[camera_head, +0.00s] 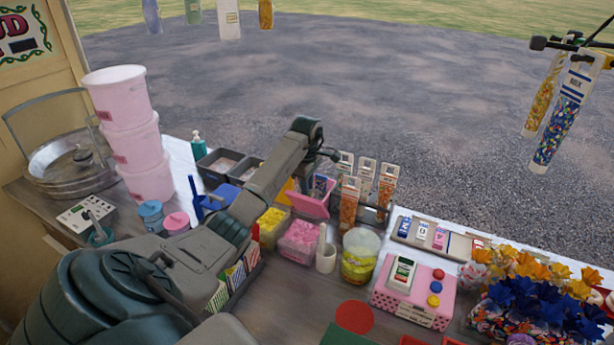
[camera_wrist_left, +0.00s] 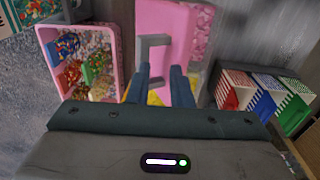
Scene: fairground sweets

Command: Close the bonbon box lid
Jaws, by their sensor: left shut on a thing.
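In the head view the lid (camera_head: 309,205) shows as a tilted pink panel below my wrist. My left gripper (camera_wrist_left: 158,76) is shut at the lid's handle, its fingers on either side of it; the exact contact is hard to see. It also shows in the head view (camera_head: 320,166). My right gripper is out of view.
A tub of pink sweets (camera_head: 300,241) and a tub of yellow sweets (camera_head: 271,221) stand close in front of the lid. Striped boxes (camera_wrist_left: 268,95) stand to the right in the wrist view. Tall sweet packets (camera_head: 349,203) stand right of the lid. A white scoop cup (camera_head: 326,258) is nearby.

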